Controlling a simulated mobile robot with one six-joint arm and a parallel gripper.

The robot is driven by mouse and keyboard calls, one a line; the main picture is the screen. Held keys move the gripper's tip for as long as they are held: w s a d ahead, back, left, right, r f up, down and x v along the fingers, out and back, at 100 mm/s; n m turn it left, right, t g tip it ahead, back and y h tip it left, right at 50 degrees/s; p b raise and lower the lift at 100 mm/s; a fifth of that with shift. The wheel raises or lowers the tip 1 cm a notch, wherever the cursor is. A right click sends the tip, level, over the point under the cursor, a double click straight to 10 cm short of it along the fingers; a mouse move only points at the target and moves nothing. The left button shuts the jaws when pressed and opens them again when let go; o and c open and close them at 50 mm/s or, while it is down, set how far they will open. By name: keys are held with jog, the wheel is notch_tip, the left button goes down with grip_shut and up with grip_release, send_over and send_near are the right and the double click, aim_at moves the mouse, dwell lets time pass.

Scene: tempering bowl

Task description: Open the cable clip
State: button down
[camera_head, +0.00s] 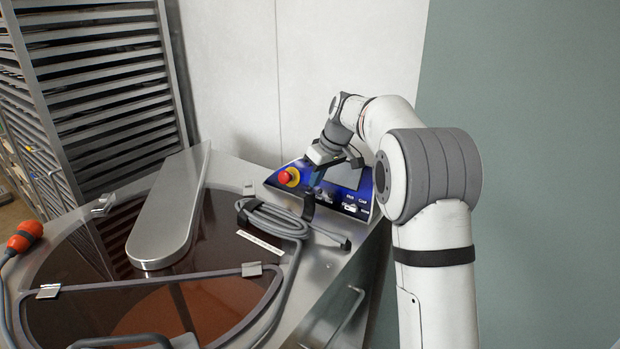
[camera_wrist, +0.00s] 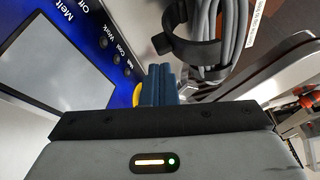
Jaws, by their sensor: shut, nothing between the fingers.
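A black clip (camera_head: 308,203) stands at the panel side of a coiled grey cable (camera_head: 275,218) in the head view. In the wrist view, a black band with a protruding tab (camera_wrist: 188,46) wraps around the grey cable strands (camera_wrist: 228,45); it looks closed around them. My gripper (camera_head: 319,178) is over the control panel, just above and behind the clip in the head view. In the wrist view its blue-grey fingers (camera_wrist: 160,72) are together and empty, below the band and apart from it. The fingers' exact distance from the clip is hard to tell.
The blue control panel (camera_head: 350,188) with a screen and red emergency button (camera_head: 286,178) lies under my gripper. A second dark band (camera_head: 243,208) holds the coil's left end. The bowl's dark lid (camera_head: 80,262) and metal arm cover (camera_head: 168,215) lie left. A tray rack stands behind.

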jog(key=b+v, duration=0.1)
jog(key=v, duration=0.6)
jog(key=shift+r, duration=0.35)
jog(key=shift+s+d, duration=0.1)
jog(key=shift+d, duration=0.05)
